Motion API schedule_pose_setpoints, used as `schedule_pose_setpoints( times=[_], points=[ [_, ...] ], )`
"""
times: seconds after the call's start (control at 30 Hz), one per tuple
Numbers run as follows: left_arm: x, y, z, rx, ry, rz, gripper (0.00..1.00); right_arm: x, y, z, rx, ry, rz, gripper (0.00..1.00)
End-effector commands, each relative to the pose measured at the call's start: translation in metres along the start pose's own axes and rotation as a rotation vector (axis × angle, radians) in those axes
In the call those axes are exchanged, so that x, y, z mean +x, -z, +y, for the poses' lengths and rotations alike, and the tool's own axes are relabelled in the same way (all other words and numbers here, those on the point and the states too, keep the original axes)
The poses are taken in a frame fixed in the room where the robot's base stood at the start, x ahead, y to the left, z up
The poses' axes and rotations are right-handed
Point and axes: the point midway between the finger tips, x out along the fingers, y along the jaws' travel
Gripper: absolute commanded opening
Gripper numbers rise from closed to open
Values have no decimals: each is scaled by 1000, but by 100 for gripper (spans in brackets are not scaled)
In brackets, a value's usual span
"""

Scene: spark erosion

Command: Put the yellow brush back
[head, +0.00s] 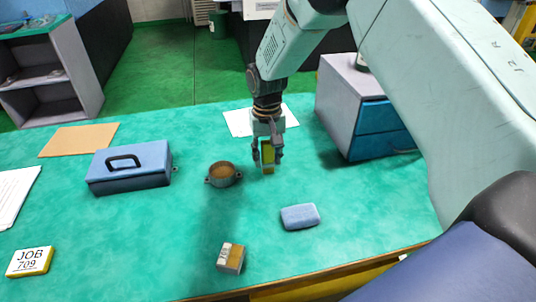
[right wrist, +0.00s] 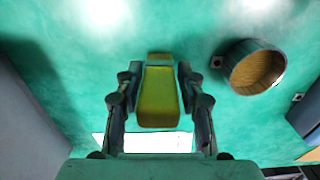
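The yellow brush (head: 267,158) is upright between the two fingers of my right gripper (head: 267,157), near the middle of the green table. In the right wrist view the brush (right wrist: 159,97) lies lengthwise between the fingertips (right wrist: 159,88), which press on its two sides. I cannot tell for sure whether its lower end touches the table. A round grey pot (head: 223,175) with side lugs and a brown inside stands just left of the gripper. The pot (right wrist: 253,69) also shows at the right wrist view's upper right. My left gripper is not in view.
A blue toolbox (head: 129,167) stands left of the pot. A blue sponge-like block (head: 300,216) and a small labelled block (head: 231,258) lie in front. A drawer cabinet (head: 345,105) stands right, white paper (head: 238,122) behind. A JOB 709 block (head: 30,262) lies front left.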

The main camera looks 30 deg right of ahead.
Motion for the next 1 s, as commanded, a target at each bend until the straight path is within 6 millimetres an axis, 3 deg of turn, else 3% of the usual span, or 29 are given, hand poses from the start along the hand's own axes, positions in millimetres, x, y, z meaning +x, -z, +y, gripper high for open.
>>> schedule_pose_setpoints(
  times=[0.13,0.53,1.0],
  points=[
    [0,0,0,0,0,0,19,0,0,0,0,0,0,54],
    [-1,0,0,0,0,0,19,-9,0,0,0,1,2,54],
    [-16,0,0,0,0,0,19,-99,0,0,1,1,2,54]
  ],
)
